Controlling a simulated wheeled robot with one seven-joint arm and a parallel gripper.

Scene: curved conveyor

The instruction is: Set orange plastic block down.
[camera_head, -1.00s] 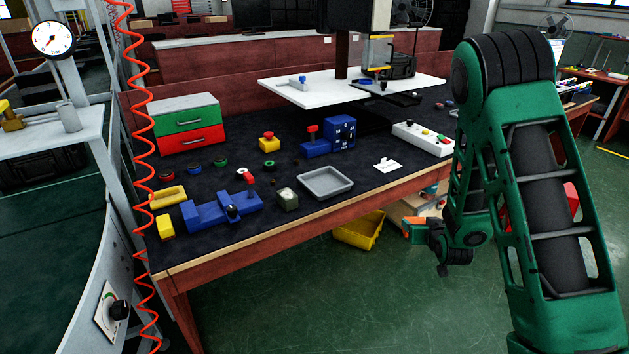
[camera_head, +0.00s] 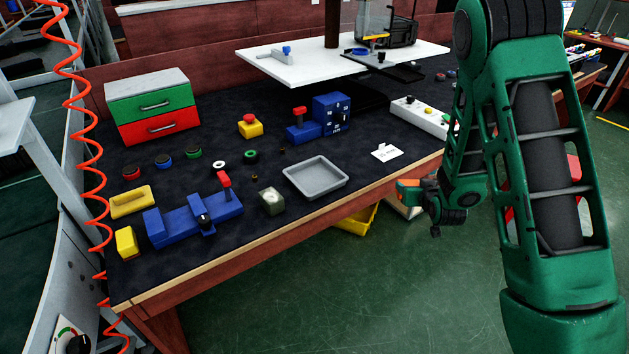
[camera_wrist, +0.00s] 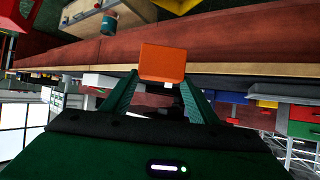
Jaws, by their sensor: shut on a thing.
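The orange plastic block (camera_wrist: 163,63) is held between the two green fingers of my gripper (camera_wrist: 160,90) in the wrist view. In the head view my gripper (camera_head: 420,193) is in front of the workbench's right front edge, with the orange block (camera_head: 408,184) at its tip on the left side. The block looks clear of the table. The jaws are shut on it. A grey tray (camera_head: 316,178) lies empty on the dark tabletop, left of my gripper.
Left on the bench are a blue vise (camera_head: 190,222), yellow pieces and a small grey-green block (camera_head: 272,201). A green and red drawer box (camera_head: 153,107) stands behind. A white card (camera_head: 386,151) lies right of the tray. A yellow bin (camera_head: 356,219) is under the bench.

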